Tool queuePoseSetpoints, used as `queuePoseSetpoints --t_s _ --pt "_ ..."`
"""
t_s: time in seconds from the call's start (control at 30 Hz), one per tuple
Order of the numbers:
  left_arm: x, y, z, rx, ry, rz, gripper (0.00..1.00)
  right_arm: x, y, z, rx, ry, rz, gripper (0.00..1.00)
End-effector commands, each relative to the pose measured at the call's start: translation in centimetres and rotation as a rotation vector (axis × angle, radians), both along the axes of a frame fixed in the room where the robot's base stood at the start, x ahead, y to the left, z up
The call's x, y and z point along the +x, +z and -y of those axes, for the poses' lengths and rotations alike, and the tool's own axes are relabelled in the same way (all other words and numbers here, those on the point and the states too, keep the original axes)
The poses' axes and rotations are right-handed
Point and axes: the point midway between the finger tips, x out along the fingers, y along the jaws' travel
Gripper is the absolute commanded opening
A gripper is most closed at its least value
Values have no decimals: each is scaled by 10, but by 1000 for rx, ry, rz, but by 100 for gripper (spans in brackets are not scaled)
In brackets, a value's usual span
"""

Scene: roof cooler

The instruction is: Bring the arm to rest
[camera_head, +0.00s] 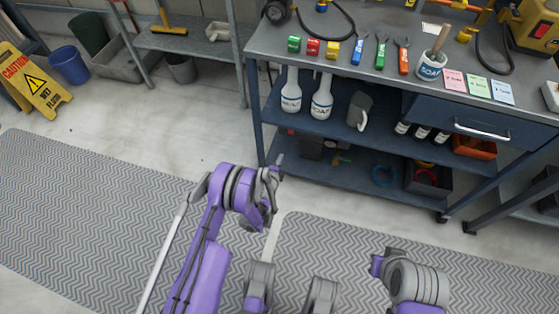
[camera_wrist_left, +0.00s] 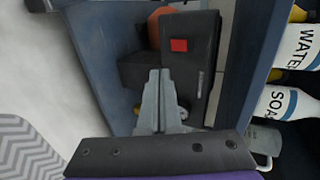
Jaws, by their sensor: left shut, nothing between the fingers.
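My left arm reaches up from the bottom of the head view, and its gripper (camera_head: 279,162) is in front of the workbench's lower shelves, at their left end. In the left wrist view the two grey fingers of the left gripper (camera_wrist_left: 159,76) are together with nothing between them. Behind the fingertips in that view is a dark box with a red square (camera_wrist_left: 179,45). I cannot tell whether the fingers touch anything. Part of my purple and grey right arm shows at the lower right of the head view; its gripper is not in view.
The blue workbench (camera_head: 390,67) holds tools, coloured blocks and a soap cup. White bottles (camera_head: 321,100) and a grey jug (camera_head: 359,110) stand on its middle shelf. A yellow caution sign (camera_head: 36,85) and blue bucket (camera_head: 69,65) stand left. The zigzag mat (camera_head: 90,200) is clear at left.

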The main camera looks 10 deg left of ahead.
Motion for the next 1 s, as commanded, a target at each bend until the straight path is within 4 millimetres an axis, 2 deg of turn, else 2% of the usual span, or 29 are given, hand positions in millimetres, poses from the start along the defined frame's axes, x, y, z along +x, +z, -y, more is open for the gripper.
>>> queuePoseSetpoints --t_s 0.57,0.67,0.77,0.87,1.0 --pt "1 5 0 -9 4 -5 0 0 0 0 0 0 0 0" --pt "5 23 -1 -48 23 -28 0 0 0 0 0 0 0 0" --pt "8 54 -2 -121 60 -73 0 0 0 0 0 0 0 0" --pt "6 92 -3 -215 115 -129 0 0 0 0 0 0 0 0" --pt "-9 144 -6 -344 201 -208 0 0 0 0 0 0 0 0"
